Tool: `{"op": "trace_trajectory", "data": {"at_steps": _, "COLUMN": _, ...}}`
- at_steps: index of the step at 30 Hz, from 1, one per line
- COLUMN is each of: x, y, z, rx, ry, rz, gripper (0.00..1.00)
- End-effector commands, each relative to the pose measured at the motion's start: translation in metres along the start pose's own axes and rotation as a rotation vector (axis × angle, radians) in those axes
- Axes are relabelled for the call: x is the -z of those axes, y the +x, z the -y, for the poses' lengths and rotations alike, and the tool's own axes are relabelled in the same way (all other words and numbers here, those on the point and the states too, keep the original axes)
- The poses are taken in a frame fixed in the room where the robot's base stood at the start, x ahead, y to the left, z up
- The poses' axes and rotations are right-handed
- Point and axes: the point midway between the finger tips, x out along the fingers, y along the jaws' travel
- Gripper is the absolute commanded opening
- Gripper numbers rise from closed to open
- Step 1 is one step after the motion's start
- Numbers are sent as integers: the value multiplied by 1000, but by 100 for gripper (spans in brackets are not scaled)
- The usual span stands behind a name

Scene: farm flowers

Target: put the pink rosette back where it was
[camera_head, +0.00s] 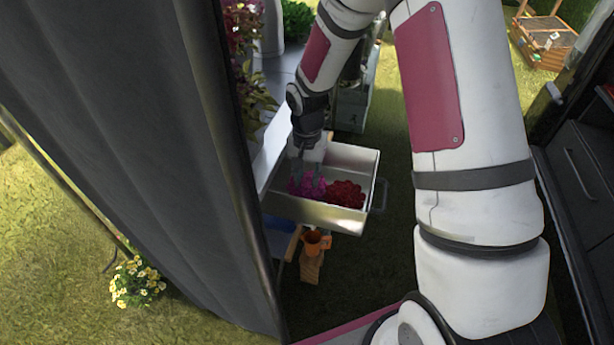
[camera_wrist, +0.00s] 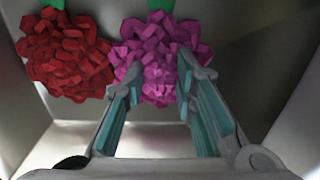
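The pink rosette (camera_wrist: 157,66), magenta with a green part at its top edge, lies inside an open metal drawer (camera_head: 318,213). It also shows in the head view (camera_head: 303,189). My gripper (camera_wrist: 158,76) reaches down into the drawer, its two teal-padded fingers apart. The fingertips overlap the pink rosette's left and right parts in the wrist view. Whether they press on it or only stand around it cannot be told. The rosette's underside is hidden. A dark red rosette (camera_wrist: 66,58) lies beside it, to the left in the wrist view and to the right in the head view (camera_head: 346,194).
The drawer walls stand close around my gripper. A drawer handle (camera_head: 379,195) sticks out on the right. An orange pot (camera_head: 316,242) stands below the drawer. A dark curtain (camera_head: 140,130) hangs at left, and a dark cabinet (camera_head: 580,175) stands at right.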

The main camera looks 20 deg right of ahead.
Motion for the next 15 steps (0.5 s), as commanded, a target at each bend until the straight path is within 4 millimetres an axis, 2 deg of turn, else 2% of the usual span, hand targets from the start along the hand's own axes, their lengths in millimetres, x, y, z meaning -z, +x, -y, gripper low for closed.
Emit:
{"op": "trace_trajectory", "data": {"at_steps": 1, "x": 0, "y": 0, "z": 0, "rx": 0, "ry": 0, "rz": 0, "gripper": 40}}
{"op": "trace_trajectory", "data": {"at_steps": 2, "x": 0, "y": 0, "z": 0, "rx": 0, "ry": 0, "rz": 0, "gripper": 44}}
{"op": "trace_trajectory", "data": {"at_steps": 11, "x": 0, "y": 0, "z": 0, "rx": 0, "ry": 1, "rz": 0, "gripper": 44}}
{"op": "trace_trajectory", "data": {"at_steps": 15, "x": 1, "y": -9, "z": 0, "rx": 1, "ry": 1, "rz": -2, "gripper": 44}}
